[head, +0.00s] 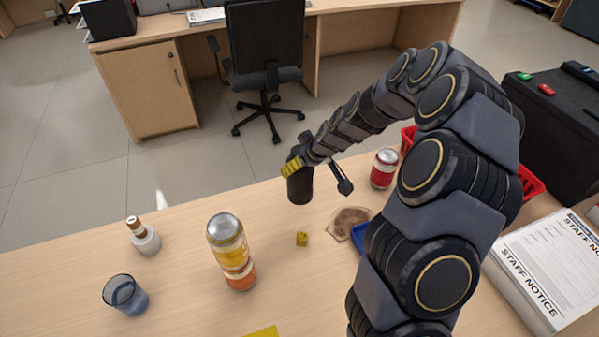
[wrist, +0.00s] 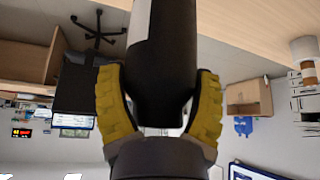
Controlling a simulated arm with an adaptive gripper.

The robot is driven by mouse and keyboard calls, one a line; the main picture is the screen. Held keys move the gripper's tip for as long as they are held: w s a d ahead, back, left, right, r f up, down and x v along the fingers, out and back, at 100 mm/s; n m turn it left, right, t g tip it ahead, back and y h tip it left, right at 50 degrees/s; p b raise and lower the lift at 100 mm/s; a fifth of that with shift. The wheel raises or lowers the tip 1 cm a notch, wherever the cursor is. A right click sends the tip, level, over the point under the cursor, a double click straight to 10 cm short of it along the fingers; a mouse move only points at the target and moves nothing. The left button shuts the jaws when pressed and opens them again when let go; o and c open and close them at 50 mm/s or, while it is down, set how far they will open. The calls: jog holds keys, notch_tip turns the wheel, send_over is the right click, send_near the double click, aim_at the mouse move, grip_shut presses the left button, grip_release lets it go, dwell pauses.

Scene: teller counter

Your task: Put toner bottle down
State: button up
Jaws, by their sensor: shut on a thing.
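The toner bottle (head: 300,188) is a black cylinder near the far edge of the counter, roughly upright in the head view. My gripper (head: 292,168) has yellow finger pads and is shut on its upper part. In the wrist view the dark toner bottle (wrist: 165,62), with a pale strip on one side, sits between the two yellow fingers (wrist: 157,75). I cannot tell whether its base touches the counter (head: 190,220).
A red can (head: 384,169) and a brown coaster (head: 350,222) are to the right.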

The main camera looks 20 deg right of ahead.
jog(key=shift+w+d+f, duration=0.2)
jog(key=shift+w+f, duration=0.8)
jog(key=shift+f, duration=1.7)
jog(key=shift+f, duration=0.1)
jog(key=o, duration=1.1)
jog(key=v, duration=1.2)
jog(key=s+a+r+g, duration=0.2)
jog(key=s+a+r, duration=0.25)
jog(key=a, duration=0.25)
jog(key=s+a+r+m+g, duration=0.1)
jog(key=s+r+g, duration=0.1)
jog(key=s, duration=0.7)
jog(key=s+a+r+m+g+h, duration=0.1)
jog(key=s+a+r+g, duration=0.1)
jog(key=s, duration=0.6)
jog(key=s+a+r+m+g+h, duration=0.1)
jog(key=s+a+r+g, duration=0.1)
jog(key=s, duration=0.7)
jog(key=shift+s, duration=0.35)
